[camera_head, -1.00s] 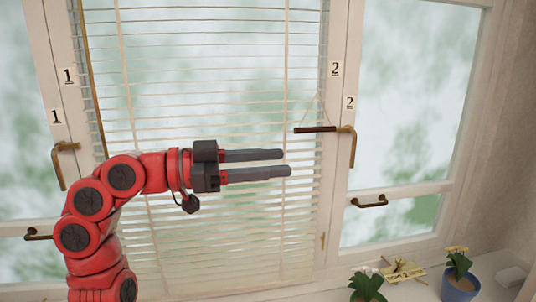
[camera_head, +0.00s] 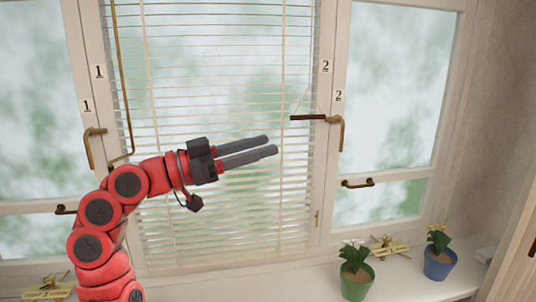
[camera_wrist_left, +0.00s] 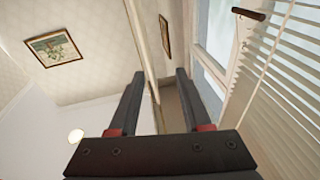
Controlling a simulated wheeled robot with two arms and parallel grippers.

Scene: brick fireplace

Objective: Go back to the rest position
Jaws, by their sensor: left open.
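My left gripper (camera_head: 270,145) is in front of the window blind (camera_head: 210,60) in the head view, pointing right and slightly up. Its two grey fingers are apart with nothing between them. The left wrist view also shows its open fingers (camera_wrist_left: 155,85), with the blind (camera_wrist_left: 285,90) to the right. My red left arm rises from the bottom left. My right gripper is not in view.
Brass handles stand left (camera_head: 93,147) and right (camera_head: 341,134) of the blind, with a dark rod (camera_head: 308,117) near the right one. A green flowerpot (camera_head: 356,283) and a blue one (camera_head: 438,264) stand on the sill (camera_head: 400,286). A framed picture (camera_wrist_left: 54,48) hangs in the wrist view.

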